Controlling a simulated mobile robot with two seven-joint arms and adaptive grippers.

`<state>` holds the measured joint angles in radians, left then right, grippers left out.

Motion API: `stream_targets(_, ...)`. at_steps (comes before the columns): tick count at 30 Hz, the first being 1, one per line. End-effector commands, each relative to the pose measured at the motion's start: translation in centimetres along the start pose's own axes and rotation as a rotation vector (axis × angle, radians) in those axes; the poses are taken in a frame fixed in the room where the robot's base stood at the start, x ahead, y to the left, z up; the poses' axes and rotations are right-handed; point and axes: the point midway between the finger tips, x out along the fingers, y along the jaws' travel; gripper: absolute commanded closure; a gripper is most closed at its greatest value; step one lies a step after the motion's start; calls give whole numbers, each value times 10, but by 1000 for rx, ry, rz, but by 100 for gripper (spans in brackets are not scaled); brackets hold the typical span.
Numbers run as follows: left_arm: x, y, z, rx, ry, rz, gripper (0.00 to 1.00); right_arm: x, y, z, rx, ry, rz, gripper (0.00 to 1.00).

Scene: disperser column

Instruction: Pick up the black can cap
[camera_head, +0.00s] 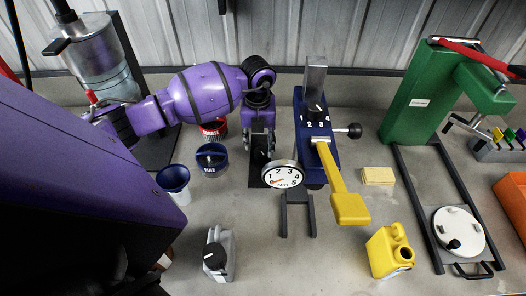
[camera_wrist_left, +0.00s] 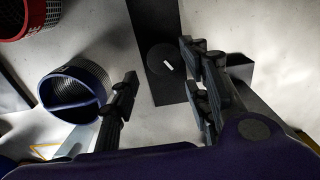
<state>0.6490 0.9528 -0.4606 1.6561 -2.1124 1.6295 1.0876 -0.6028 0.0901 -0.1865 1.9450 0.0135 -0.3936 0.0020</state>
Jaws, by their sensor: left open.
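A round black cap-like disc (camera_wrist_left: 165,60) with a small white mark lies on a dark strip (camera_wrist_left: 152,18) in the left wrist view. I take it for the black can cap. My left gripper (camera_head: 262,148) is above the same dark strip in the head view, beside the blue column with the dial. In the left wrist view its fingers (camera_wrist_left: 160,88) are apart and empty, with the disc between and just beyond the fingertips. In the head view the gripper largely hides the disc. The yellow can (camera_head: 388,254) stands at the lower right. My right gripper is out of view.
The blue dispenser column (camera_head: 312,125) with its yellow lever (camera_head: 340,190) stands close to the right of the gripper. A blue ribbed container (camera_head: 212,160) and a red one (camera_head: 213,130) stand to the left. A yellow sponge (camera_head: 378,176) lies right of the lever.

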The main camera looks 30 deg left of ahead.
Motion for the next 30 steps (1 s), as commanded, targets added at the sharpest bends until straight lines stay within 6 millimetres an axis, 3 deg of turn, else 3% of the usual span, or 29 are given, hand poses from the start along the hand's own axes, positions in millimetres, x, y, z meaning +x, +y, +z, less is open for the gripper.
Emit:
stream_targets(10,50,1,4,0,5,3,56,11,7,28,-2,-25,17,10)
stream_targets(17,46,0,6,0,-5,-2,56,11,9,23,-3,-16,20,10)
stream_targets(23,46,0,6,0,-5,-2,80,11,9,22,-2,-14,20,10)
stream_targets(30,46,0,6,0,-4,-1,82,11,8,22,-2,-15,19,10)
